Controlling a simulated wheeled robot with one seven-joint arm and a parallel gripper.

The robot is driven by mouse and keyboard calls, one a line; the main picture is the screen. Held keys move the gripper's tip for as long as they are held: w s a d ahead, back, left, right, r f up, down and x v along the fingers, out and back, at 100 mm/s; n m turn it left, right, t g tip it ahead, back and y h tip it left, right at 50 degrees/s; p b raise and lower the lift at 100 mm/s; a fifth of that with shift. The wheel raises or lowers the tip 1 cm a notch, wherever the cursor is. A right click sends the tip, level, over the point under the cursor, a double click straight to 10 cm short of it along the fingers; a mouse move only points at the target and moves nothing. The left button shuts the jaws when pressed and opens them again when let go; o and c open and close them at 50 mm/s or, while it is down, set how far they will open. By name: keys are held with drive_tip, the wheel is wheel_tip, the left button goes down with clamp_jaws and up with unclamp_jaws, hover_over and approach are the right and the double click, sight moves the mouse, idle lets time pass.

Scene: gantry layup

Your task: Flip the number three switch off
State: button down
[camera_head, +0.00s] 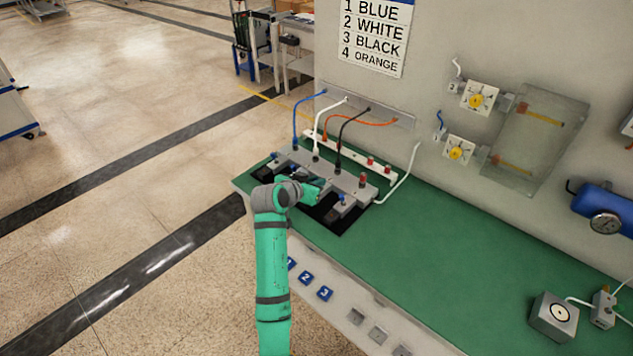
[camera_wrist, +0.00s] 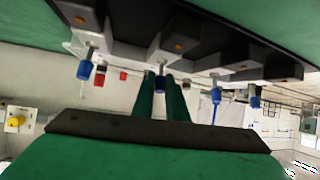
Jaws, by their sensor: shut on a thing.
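A row of grey switch blocks (camera_head: 345,186) with blue-tipped levers lies on a black mat at the left end of the green bench. My gripper (camera_head: 318,186) reaches over the third block from the left in the head view and hides its lever. In the wrist view, my gripper (camera_wrist: 161,98) has its two green fingers on either side of a blue-tipped lever (camera_wrist: 160,82), shut on it. This lever is the second from the left there. The other levers stand free, one to its left (camera_wrist: 84,70) and two to its right. No numbers are legible on the blocks.
A wall sign (camera_head: 372,36) lists 1 blue, 2 white, 3 black, 4 orange. Blue, white, black and orange cables (camera_head: 352,120) rise behind the blocks. Red caps (camera_head: 370,161) stand on a white strip nearby.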

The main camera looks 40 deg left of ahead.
drive_tip(key=shift+a+r, duration=0.1)
drive_tip(key=shift+a, duration=0.05)
drive_tip(key=c, duration=1.8)
unclamp_jaws()
drive_tip(key=shift+o, duration=0.2)
drive_tip(key=shift+s, duration=0.1)
drive_tip(key=v, duration=1)
drive_tip(key=shift+s+r, duration=0.2)
drive_tip(key=shift+s, duration=0.15)
